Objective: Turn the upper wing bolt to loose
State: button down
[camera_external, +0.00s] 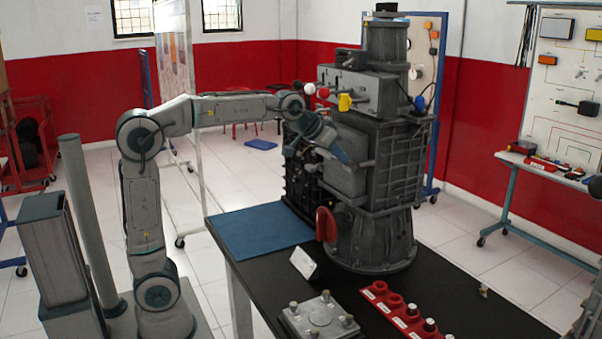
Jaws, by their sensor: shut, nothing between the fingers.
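The grey engine trainer (388,150) stands upright on the black table. A square cover (340,172) is on its front side. I cannot clearly pick out the upper wing bolt; small fittings at the cover's edge are too small or hidden by my arm. A yellow fitting (345,102) sticks out higher up on the engine. My gripper (346,158) points down and to the right in front of the cover's upper part. It is shut and empty. I cannot tell whether it touches the engine.
White (309,88) and red (323,92) knobs project near my wrist. A red handle (325,224) sits low on the engine. A blue mat (258,230), a white card (303,263), a bolted plate (320,318) and a red holder (400,312) lie on the table (455,312).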

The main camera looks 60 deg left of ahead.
jog(key=shift+a+f+h, duration=0.15)
jog(key=shift+h, duration=0.15)
jog(key=shift+a+f+n+h+b, duration=0.4)
jog(key=shift+h+b, duration=0.1)
jog(key=shift+b, duration=0.35)
jog(key=shift+a+f+b, duration=0.2)
jog(key=shift+f+b, duration=0.1)
jog(key=shift+b, duration=0.15)
jog(key=shift+f, duration=0.1)
dwell(0.4)
